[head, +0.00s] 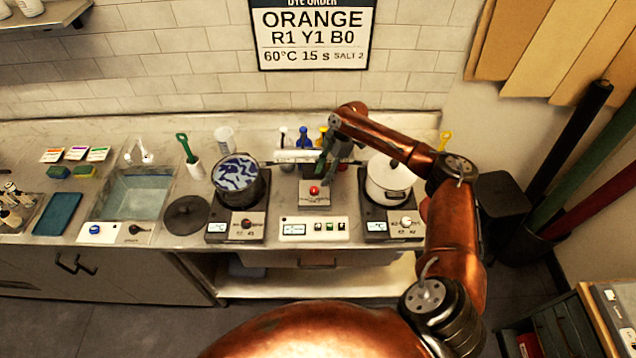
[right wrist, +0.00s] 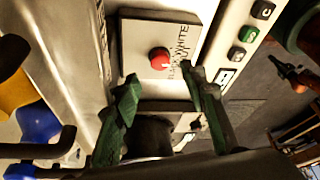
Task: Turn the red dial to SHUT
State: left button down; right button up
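The red dial (head: 314,190) sits on a small pale plate (head: 314,203) in the middle of the counter, between the two pots. In the right wrist view the dial (right wrist: 159,58) shows a small white mark on its lower right edge. My right gripper (head: 328,170) is just behind and above the dial. Its green fingers are spread open and empty in the right wrist view (right wrist: 161,80), with the dial ahead between their tips and no visible contact. My left gripper is out of view.
A pot with blue-patterned contents (head: 238,183) stands left of the dial, and a white lidded pot (head: 390,180) right. A white panel with buttons (head: 314,229) lies in front. Bottles (head: 284,136) stand behind. A sink (head: 136,196) is further left.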

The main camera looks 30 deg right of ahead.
jog(key=v, duration=0.5)
jog(key=shift+d+r, duration=0.15)
jog(key=shift+r, duration=0.2)
